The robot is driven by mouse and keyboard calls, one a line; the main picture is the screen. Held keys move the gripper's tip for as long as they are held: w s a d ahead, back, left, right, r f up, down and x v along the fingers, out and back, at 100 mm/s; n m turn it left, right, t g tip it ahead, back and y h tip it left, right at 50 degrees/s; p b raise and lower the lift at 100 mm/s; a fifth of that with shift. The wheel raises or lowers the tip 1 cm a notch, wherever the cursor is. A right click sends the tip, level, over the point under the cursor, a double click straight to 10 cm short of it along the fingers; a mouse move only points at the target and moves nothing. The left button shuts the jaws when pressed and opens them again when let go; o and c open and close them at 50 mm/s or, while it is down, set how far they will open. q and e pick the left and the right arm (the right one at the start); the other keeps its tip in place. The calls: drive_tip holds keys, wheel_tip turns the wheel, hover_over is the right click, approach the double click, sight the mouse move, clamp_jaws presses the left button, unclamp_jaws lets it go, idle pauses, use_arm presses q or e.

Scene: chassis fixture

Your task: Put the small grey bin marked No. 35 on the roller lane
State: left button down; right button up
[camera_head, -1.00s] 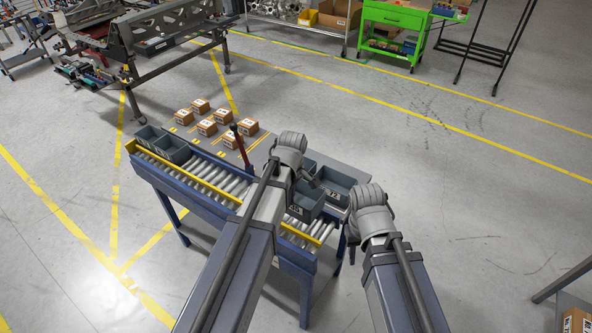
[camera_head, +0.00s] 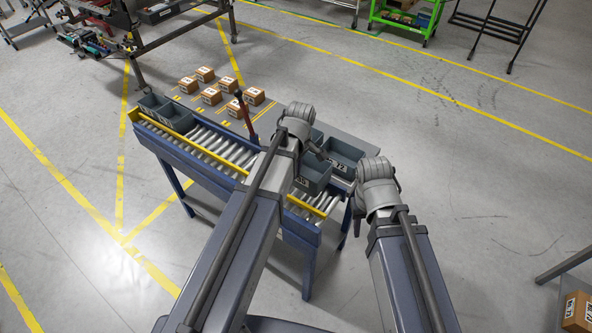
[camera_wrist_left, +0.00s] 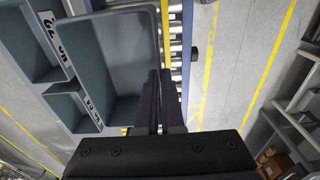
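A small grey bin (camera_head: 313,177) sits beside my left gripper at the right part of the roller lane (camera_head: 222,147); its label is too small to read surely. In the left wrist view the bin (camera_wrist_left: 112,55) is large and empty, with rollers (camera_wrist_left: 175,30) along its right side. My left gripper (camera_wrist_left: 161,75) has its two fingers close together on that bin's right wall; in the head view its tips are hidden by the arm. A second grey bin (camera_head: 344,155), marked 72, stands behind it. My right gripper (camera_head: 358,222) hangs off the bench's right end, its fingers unclear.
Two more grey bins (camera_head: 178,116) stand at the lane's far left end. Several small brown boxes (camera_head: 211,97) and a red-handled lever (camera_head: 241,108) are on the bench behind the lane. The middle rollers are clear. A yellow rail edges the lane's front.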

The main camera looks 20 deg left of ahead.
sight(296, 187)
use_arm(q)
drive_tip(key=shift+f+b, duration=1.4)
drive_tip(key=shift+f, duration=0.25)
drive_tip(key=shift+f, duration=0.1)
drive_tip(key=shift+f+b, duration=1.3)
drive_tip(key=shift+b, duration=0.1)
drive_tip(key=c, duration=1)
unclamp_jaws()
wheel_tip(296, 187, up, 8)
drive_tip(key=p, duration=0.8)
drive_tip(key=shift+r, duration=0.1)
